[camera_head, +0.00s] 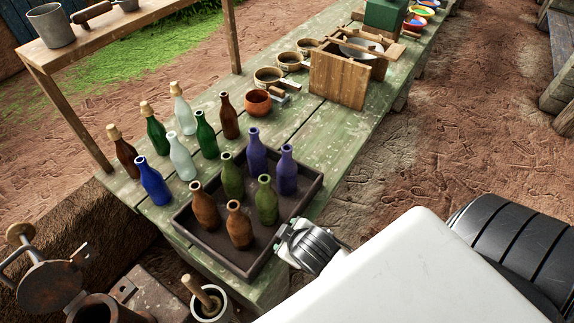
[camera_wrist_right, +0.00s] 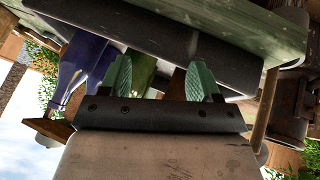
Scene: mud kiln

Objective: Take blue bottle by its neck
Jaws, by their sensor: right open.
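The blue bottle (camera_head: 153,182) stands upright on the green table, left of the dark tray (camera_head: 198,240). Its neck is free and points up. My right gripper (camera_head: 285,238) is at the tray's right edge, well to the right of the blue bottle. In the right wrist view its two green-padded fingers (camera_wrist_right: 160,78) are apart with nothing held between them. That view is tilted and shows a purple-blue bottle (camera_wrist_right: 82,62) and part of a green bottle (camera_wrist_right: 143,72) beyond the fingers. My left gripper is not in view.
The tray holds brown bottles (camera_head: 239,226), olive bottles (camera_head: 266,201) and purple bottles (camera_head: 286,171), between my right gripper and the blue bottle. Clear, green, brown and corked bottles (camera_head: 182,157) stand close behind the blue one. A wooden shelf (camera_head: 130,35) rises at the back left.

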